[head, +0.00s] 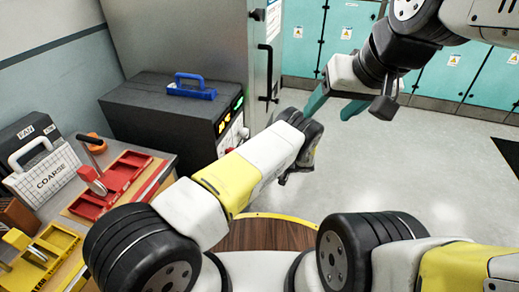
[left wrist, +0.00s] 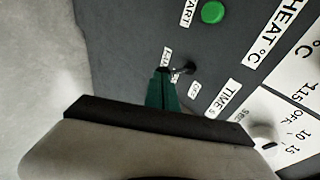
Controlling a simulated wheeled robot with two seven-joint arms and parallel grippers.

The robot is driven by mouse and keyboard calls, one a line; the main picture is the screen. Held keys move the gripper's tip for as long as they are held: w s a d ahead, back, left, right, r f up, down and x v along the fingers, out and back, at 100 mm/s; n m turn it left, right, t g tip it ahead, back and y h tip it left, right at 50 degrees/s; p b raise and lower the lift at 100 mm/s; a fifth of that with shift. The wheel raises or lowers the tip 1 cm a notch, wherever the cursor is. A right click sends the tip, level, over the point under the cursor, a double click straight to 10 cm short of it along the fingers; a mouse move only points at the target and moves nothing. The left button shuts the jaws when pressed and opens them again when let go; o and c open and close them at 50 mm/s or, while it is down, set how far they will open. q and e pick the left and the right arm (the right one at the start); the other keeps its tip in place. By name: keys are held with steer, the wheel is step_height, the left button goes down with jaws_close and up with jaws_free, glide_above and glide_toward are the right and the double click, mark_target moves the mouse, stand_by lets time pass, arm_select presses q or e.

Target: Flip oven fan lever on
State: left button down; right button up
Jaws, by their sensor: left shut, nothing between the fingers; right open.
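The oven (head: 160,115) is a dark box at the left of the head view, with lit displays and knobs on its front. In the left wrist view its grey panel carries a small metal toggle lever (left wrist: 184,70) beside a partly hidden white label that seems to begin "FA". My left gripper (left wrist: 164,72) is shut and empty, its green fingertips right beside the lever; whether they touch it I cannot tell. In the head view my left arm hides those fingers. My right gripper (head: 335,98) is open and empty, high above the floor.
A green button (left wrist: 212,12) and a white knob (left wrist: 262,132) by the time scale are near the lever. A blue-handled tool (head: 190,87) lies on the oven. A bench with red (head: 122,180) and yellow fixtures stands left. The floor at right is clear.

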arm_select(q)
steer(key=shift+f, duration=0.8)
steer(key=shift+d+r, duration=0.1)
steer(key=shift+r, duration=0.7)
